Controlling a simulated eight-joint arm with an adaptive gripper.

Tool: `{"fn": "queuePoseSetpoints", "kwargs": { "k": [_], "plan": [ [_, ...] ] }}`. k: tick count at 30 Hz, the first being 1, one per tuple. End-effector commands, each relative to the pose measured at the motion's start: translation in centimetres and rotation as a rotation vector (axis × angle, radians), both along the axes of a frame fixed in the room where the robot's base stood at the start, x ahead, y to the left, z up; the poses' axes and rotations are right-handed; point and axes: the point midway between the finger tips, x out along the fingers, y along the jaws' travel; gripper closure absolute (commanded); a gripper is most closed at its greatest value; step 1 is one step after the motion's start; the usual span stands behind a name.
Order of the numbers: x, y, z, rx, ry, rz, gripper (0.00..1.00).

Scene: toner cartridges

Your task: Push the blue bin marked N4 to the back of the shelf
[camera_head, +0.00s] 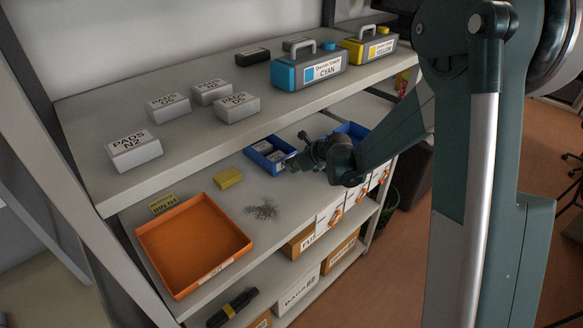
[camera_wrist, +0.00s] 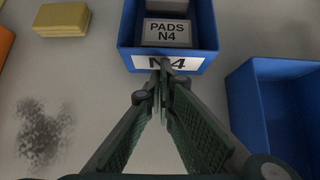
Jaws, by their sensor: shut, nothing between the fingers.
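The blue bin marked N4 (camera_wrist: 207,38) stands at the top middle of the wrist view, its N4 label facing my gripper. It holds boxes, the front one labelled PADS N4 (camera_wrist: 168,32). In the head view the bin (camera_head: 262,146) sits on the middle shelf, partly behind my gripper. My gripper (camera_wrist: 162,66) is shut and empty, its fingertips at the bin's front label in the wrist view. I cannot tell whether they touch it. In the head view my gripper (camera_head: 291,164) reaches in from the right.
A second blue bin (camera_wrist: 275,115) stands close on the right. An orange tray (camera_head: 195,241) lies to the left, with a yellow block (camera_head: 228,177) and a dark dusty smudge (camera_head: 263,211) on the shelf between. The upper shelf (camera_head: 205,135) hangs above, carrying toner cartridges and boxes.

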Motion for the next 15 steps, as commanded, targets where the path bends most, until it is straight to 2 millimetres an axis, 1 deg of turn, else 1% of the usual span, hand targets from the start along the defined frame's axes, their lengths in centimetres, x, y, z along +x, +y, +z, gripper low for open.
{"fn": "queuePoseSetpoints", "kwargs": {
  "k": [7, 13, 14, 15],
  "plan": [
    [-0.9, -1.0, -0.1, 0.000, 0.000, 0.000, 1.00],
    [-2.7, -2.8, -0.1, 0.000, 0.001, -0.002, 1.00],
    [-3.0, -3.0, 0.0, 0.000, 0.000, -0.001, 1.00],
    [-3.2, -3.2, 0.6, 0.000, -0.001, -0.001, 1.00]
  ]
}}
